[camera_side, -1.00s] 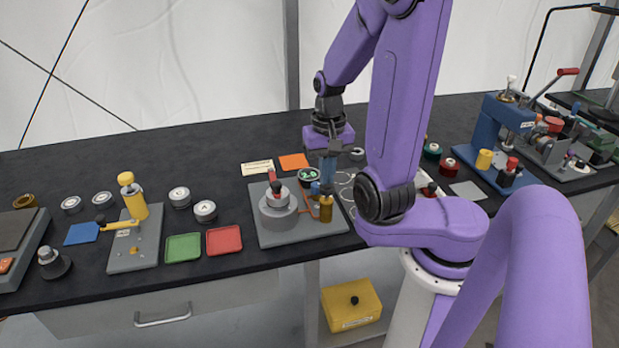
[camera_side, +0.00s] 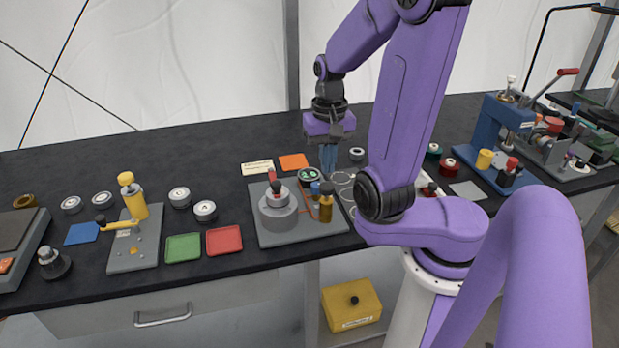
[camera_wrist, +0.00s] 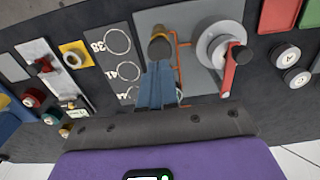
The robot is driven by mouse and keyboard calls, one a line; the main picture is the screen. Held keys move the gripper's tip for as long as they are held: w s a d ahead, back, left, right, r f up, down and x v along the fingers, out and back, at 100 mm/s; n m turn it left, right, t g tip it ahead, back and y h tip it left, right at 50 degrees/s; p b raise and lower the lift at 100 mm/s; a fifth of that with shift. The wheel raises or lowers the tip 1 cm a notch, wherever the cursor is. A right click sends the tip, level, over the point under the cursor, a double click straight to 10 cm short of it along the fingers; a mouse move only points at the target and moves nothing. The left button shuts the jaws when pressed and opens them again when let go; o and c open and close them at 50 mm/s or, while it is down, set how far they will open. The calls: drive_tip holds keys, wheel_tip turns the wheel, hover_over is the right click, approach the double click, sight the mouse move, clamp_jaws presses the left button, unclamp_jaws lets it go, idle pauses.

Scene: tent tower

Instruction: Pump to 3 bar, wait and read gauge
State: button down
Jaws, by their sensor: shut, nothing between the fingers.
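The pump rig stands on a grey plate (camera_side: 268,236). It carries a grey round vessel (camera_side: 278,212) with a red lever, also in the wrist view (camera_wrist: 213,47), and a brass pump cylinder (camera_side: 326,209) with a dark knob on top (camera_side: 326,188). The brass cylinder shows in the wrist view (camera_wrist: 160,33). A dark round gauge (camera_side: 309,174) with green marks sits at the rig's back edge; its reading is too small to tell. My gripper (camera_side: 328,171) is shut and empty, its blue fingers pointing down, above and behind the pump knob. The fingers also show in the wrist view (camera_wrist: 157,82).
An orange card (camera_side: 293,162) and a cream label card (camera_side: 257,167) lie behind the rig. A red tray (camera_side: 224,240) and green tray (camera_side: 183,247) lie left. A board with printed circles (camera_wrist: 122,72) lies beside the rig. A blue press (camera_side: 497,140) stands at right.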

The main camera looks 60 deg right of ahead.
drive_tip(key=shift+r, duration=2.05)
drive_tip(key=shift+w, duration=0.1)
drive_tip(key=w+a+f+n, duration=0.2)
drive_tip(key=a+n, duration=0.6)
drive_tip(key=n, duration=0.5)
drive_tip(key=s+a+f+n, duration=0.1)
drive_tip(key=s+a+n, duration=0.2)
drive_tip(key=s+n, duration=0.5)
drive_tip(key=shift+s+n, duration=0.3)
drive_tip(key=shift+s, duration=2.5)
idle(1.0)
